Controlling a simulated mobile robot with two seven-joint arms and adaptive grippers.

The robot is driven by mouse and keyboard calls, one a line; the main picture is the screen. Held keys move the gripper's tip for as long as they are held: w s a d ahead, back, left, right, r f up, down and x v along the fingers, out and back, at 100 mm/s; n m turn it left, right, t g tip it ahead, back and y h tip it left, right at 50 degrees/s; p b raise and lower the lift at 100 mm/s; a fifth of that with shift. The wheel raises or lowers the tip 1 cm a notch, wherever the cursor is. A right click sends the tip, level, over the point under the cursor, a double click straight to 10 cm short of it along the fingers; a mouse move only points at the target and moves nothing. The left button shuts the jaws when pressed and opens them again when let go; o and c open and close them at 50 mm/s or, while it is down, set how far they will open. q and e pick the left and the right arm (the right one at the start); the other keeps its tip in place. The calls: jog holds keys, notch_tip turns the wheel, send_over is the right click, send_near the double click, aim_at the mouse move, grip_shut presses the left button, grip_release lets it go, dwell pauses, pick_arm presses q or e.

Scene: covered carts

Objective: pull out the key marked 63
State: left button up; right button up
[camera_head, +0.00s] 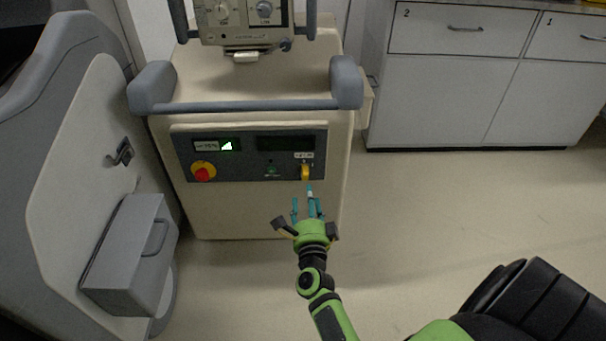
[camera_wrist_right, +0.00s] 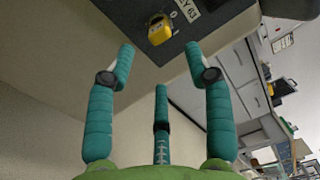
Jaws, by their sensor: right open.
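The yellow key (camera_head: 305,172) sits in the dark control panel (camera_head: 240,170) on the front of the beige cart, at the panel's right end. A small white label is just above it in the head view. In the right wrist view the key (camera_wrist_right: 159,30) is at the top, beside a label (camera_wrist_right: 187,9) that reads KEY 63. My right gripper (camera_head: 309,203) has teal fingers and is just below and in front of the key. In the right wrist view its fingers (camera_wrist_right: 160,62) are spread, with nothing between them; the key is beyond the fingertips. My left gripper is not in view.
A red knob (camera_head: 203,174) on a yellow base is at the panel's left. A grey handle bar (camera_head: 250,104) crosses the cart above the panel. A grey cart (camera_head: 85,190) with a drawer box stands left. White cabinets (camera_head: 440,100) stand behind right; the floor between is clear.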

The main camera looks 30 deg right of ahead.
aim_at(305, 179)
jog(key=b+x, duration=0.1)
jog(key=x, duration=0.5)
jog(key=shift+w+d, duration=0.2)
jog(key=shift+w, duration=0.15)
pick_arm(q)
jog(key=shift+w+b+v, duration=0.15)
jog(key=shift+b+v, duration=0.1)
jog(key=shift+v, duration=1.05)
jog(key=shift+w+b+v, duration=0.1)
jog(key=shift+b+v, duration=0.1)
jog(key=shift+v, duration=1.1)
pick_arm(e)
jog(key=shift+x, duration=0.95)
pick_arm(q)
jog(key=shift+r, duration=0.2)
pick_arm(e)
grip_shut()
jog(key=shift+s+a+f, duration=0.1)
jog(key=shift+s, duration=0.05)
